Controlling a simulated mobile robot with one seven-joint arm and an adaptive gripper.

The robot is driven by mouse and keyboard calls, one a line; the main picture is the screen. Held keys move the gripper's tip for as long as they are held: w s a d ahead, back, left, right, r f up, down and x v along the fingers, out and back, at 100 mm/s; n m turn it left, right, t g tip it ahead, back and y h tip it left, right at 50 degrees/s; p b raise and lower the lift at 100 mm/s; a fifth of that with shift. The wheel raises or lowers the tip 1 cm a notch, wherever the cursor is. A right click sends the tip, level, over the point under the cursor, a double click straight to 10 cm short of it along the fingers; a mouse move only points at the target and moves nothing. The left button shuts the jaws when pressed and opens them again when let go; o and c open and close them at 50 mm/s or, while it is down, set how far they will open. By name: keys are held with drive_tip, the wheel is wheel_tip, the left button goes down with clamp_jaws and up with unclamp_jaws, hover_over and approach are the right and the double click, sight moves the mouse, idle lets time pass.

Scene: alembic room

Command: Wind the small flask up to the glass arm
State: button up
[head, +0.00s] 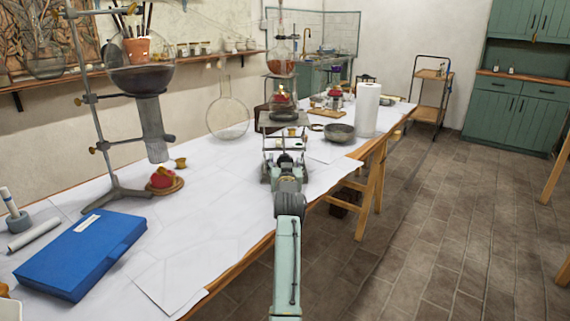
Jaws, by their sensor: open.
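A jack with a flat top plate (264,123) stands near the table's right edge, straight ahead. Its lower frame is partly hidden by my gripper (285,156), which is open in front of it. I cannot tell whether the fingers touch the jack or its knob. Small glassware with red and brass-coloured parts (281,97) shows just above the plate. I cannot tell whether it is the small flask or stands on the plate. A round glass vessel with orange-red contents (281,66) is higher up. The glass arm is too small to make out surely.
A metal stand (90,100) holds a large glass globe at left. A blue box (82,253), a red object on a wooden disc (164,180), a large clear flask (228,117), a dark bowl (339,133) and a paper roll (367,110) are on the table.

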drive_tip(key=shift+s, duration=0.1)
drive_tip(key=s, duration=1.2)
drive_tip(key=shift+d, duration=0.2)
